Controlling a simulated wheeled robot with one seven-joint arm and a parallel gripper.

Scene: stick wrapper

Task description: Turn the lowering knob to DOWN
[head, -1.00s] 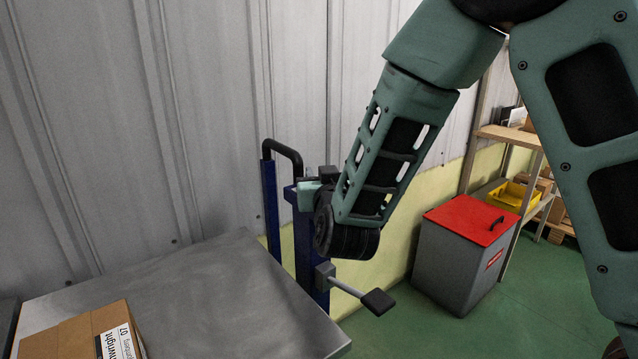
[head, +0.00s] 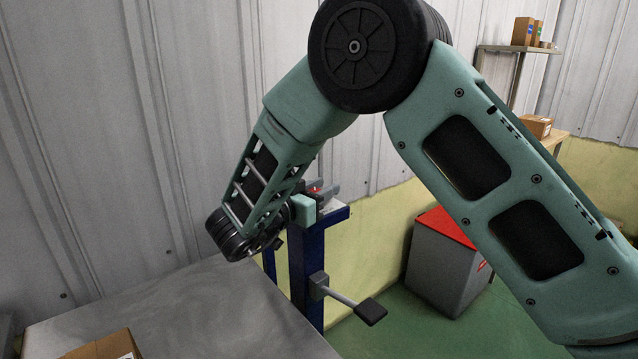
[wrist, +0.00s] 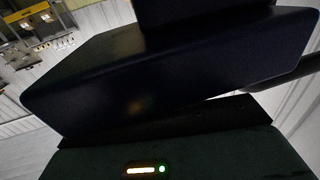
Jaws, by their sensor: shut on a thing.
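The blue lift column (head: 305,262) stands at the far edge of the grey metal platform (head: 215,310). My gripper (head: 318,191) is at the top of the column, coming in from the left. A small red part, which looks like the lowering knob (head: 315,188), shows between its grey fingers; the gripper is shut on it. Most of the knob and any DOWN mark are hidden by the fingers and wrist. In the wrist view, a large dark slab (wrist: 160,70) fills the middle and hides the knob.
A cardboard box (head: 105,347) lies on the platform at the lower left. A grey bin with a red lid (head: 447,226) stands to the right on green floor. The corrugated wall is close behind.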

